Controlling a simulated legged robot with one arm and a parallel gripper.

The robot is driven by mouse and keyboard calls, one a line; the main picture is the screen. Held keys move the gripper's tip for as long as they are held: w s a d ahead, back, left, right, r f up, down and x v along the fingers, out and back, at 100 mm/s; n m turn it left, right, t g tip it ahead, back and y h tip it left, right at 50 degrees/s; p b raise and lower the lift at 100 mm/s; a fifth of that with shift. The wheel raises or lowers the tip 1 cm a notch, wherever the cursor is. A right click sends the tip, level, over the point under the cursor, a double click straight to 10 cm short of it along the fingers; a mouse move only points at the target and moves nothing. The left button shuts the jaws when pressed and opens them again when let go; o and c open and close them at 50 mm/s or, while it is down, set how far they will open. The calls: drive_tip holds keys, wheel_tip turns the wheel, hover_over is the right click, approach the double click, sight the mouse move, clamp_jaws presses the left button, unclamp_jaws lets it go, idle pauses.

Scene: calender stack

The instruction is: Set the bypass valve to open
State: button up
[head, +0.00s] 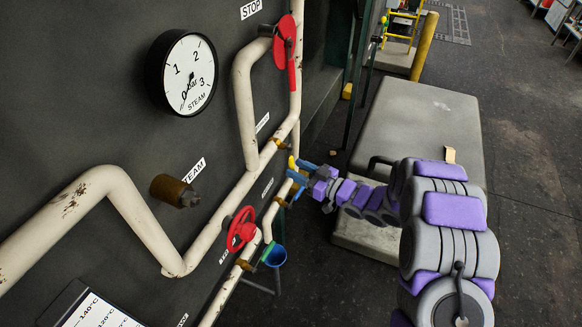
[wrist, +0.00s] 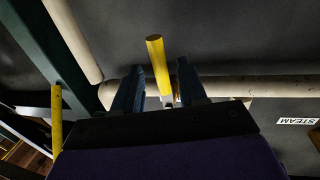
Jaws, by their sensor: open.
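A yellow lever (head: 291,162) sticks out by the pipework on the dark machine panel in the head view; I cannot read a label naming it as the bypass valve. In the wrist view the yellow lever (wrist: 157,66) stands between my two dark blue fingers, with its tip beyond them. My gripper (head: 300,171) is at the lever in the head view, its blue fingers open. In the wrist view my gripper (wrist: 160,88) has a finger on each side of the lever, with a gap on the left; contact on the right is unclear. The lever's base is partly hidden.
Cream pipes (head: 128,205) run across the panel. A red handwheel (head: 242,229) sits below left of my gripper, and a red lever (head: 285,50) above. A steam gauge (head: 187,75) is at upper left. A grey block (head: 425,125) stands right, with open floor beyond.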

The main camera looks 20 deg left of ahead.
sight(291, 166)
drive_tip(key=shift+x, duration=1.55)
drive_tip(key=shift+c, duration=0.3)
clamp_jaws()
